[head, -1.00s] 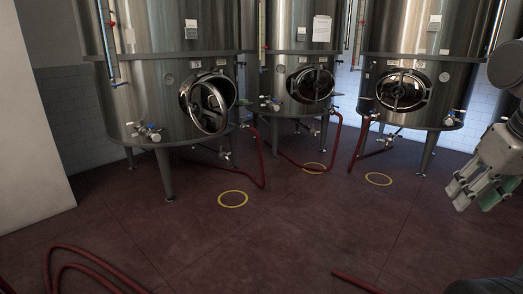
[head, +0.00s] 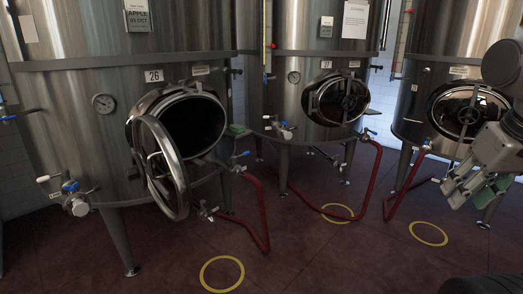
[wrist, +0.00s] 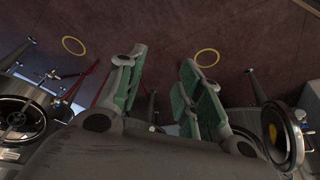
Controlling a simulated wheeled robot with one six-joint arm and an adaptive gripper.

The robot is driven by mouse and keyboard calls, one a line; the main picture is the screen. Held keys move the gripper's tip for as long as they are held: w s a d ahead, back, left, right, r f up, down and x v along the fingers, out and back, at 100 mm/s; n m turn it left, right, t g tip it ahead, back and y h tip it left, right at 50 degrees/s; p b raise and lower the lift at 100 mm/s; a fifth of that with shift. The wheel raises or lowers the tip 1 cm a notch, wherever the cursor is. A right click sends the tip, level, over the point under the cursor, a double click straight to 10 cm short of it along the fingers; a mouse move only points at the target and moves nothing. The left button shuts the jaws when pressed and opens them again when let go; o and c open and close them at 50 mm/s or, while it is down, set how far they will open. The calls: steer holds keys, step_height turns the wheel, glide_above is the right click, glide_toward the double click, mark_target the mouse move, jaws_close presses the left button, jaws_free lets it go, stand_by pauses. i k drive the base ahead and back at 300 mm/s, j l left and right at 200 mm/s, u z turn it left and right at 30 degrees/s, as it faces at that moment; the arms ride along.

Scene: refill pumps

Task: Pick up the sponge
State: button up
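My gripper (head: 470,188) is at the right of the head view, in front of the right tank. In the wrist view its green-padded fingers (wrist: 162,85) stand apart with nothing between them. I cannot make out a sponge for certain. A small yellow-orange patch (wrist: 300,115) shows at the round opening on the right of the wrist view, too small to identify.
The left steel tank (head: 60,120), marked 26, has its round hatch door (head: 163,165) swung open. The middle tank (head: 290,110) and right tank (head: 410,105) stand beyond. Red hoses (head: 262,215) run to the floor. Yellow rings (head: 222,274) mark the clear red-brown floor.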

mark_target(237, 129)
steer(key=i+u, duration=0.15)
steer(key=i, duration=0.45)
steer(key=i+l+u, duration=0.1)
steer(key=i, duration=0.55)
steer(key=i+l+u, duration=0.15)
steer(key=i, duration=0.45)
steer(key=i+l+u, duration=0.3)
steer(key=i, duration=0.2)
steer(key=i+l+u, duration=0.3)
steer(key=i+l, duration=0.1)
steer(key=i, duration=0.05)
